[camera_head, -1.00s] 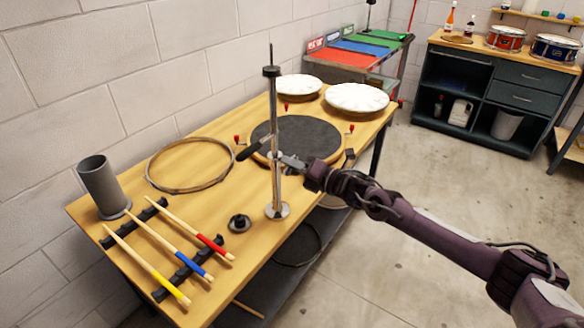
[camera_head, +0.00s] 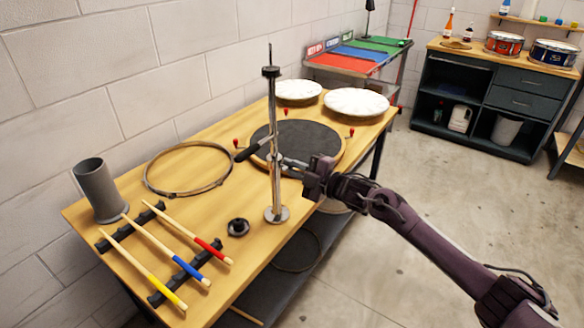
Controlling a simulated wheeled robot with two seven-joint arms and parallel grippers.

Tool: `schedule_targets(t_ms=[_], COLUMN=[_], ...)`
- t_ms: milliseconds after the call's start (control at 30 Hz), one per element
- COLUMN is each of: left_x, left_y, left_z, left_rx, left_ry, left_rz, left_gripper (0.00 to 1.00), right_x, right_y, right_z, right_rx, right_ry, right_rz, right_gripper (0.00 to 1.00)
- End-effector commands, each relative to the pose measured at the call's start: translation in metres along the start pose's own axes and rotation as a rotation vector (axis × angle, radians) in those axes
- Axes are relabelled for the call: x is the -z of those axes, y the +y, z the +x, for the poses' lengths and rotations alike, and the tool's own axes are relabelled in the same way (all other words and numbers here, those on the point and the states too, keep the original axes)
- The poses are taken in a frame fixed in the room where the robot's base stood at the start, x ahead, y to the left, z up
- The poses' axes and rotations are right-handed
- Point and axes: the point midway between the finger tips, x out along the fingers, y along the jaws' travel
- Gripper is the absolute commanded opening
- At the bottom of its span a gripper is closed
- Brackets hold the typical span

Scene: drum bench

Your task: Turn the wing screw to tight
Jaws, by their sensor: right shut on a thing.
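A chrome stand (camera_head: 277,190) rises upright from a round base on the wooden bench. A black collar sits near its top. The wing screw is at a clamp partway up the post, near the fingertips, and is too small to make out clearly. My right gripper (camera_head: 288,162) reaches in from the right with its fingers at this clamp, shut on the wing screw. A black handle (camera_head: 256,148) sticks out on the clamp's left side. My left gripper is not in view.
A dark round pad (camera_head: 300,140) lies behind the stand. Drumsticks (camera_head: 160,245) on black racks, a hoop (camera_head: 190,166), a grey cup (camera_head: 98,190) and a small black knob (camera_head: 238,227) lie to the left. White drumheads (camera_head: 356,102) are at the back.

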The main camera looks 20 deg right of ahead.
Motion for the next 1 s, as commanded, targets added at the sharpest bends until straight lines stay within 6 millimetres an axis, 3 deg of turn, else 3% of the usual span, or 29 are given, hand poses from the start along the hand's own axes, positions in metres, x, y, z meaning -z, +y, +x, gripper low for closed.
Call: schedule_targets(t_ms=[1000], left_x=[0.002], left_y=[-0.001], left_z=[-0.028], left_rx=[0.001], left_ry=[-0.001], left_rz=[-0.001], left_gripper=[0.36], right_x=[0.002], right_y=[-0.005], right_z=[-0.001], right_rx=[0.002], right_ry=[-0.004], right_rz=[0.934], right_gripper=[0.00])
